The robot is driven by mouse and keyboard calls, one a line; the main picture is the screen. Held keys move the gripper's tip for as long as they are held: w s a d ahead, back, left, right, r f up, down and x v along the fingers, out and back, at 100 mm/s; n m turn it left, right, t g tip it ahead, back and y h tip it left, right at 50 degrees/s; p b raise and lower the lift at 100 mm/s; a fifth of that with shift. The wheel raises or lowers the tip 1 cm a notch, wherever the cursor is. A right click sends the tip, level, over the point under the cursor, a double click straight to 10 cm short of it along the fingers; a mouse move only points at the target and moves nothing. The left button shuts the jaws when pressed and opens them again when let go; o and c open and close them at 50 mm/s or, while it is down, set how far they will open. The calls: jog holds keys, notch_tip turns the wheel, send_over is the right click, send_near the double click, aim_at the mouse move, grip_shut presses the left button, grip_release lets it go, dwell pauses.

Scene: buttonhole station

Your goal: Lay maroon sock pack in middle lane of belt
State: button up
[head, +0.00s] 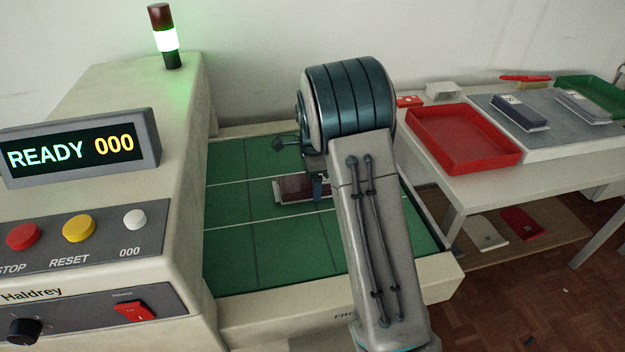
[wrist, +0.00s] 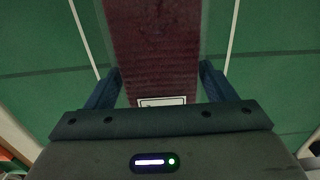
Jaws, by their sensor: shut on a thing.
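The maroon sock pack (head: 292,188) is at the green belt (head: 270,255), between the two white lane lines, over the middle lane. My gripper (head: 318,188) is shut on the pack near its right end; my arm hides part of it. In the wrist view the pack (wrist: 152,50) runs lengthwise between the fingers (wrist: 161,75), with a white label at its near end. A white line shows on each side of it. I cannot tell whether the pack touches the belt.
The machine housing (head: 120,100) with its READY 000 display (head: 80,147) stands left of the belt. The rest of the visible belt is clear.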

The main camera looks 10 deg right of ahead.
jog(key=shift+f, duration=0.1)
jog(key=o, duration=1.1)
jog(key=shift+c, duration=0.2)
notch_tip(320, 180, up, 12)
jog(key=p, duration=0.1)
jog(key=s+r+n+t, duration=0.1)
jog(key=s+r+n, duration=0.1)
jog(key=s+n, duration=0.35)
jog(key=s+r+n, duration=0.2)
jog(key=s+r, duration=0.1)
jog(key=s, duration=0.5)
jog(key=s+f+n+t, duration=0.1)
jog(key=s+f+n, duration=0.2)
jog(key=s+n, duration=0.7)
jog(key=s, duration=0.7)
jog(key=shift+a+n, duration=0.25)
jog(key=shift+n, duration=0.1)
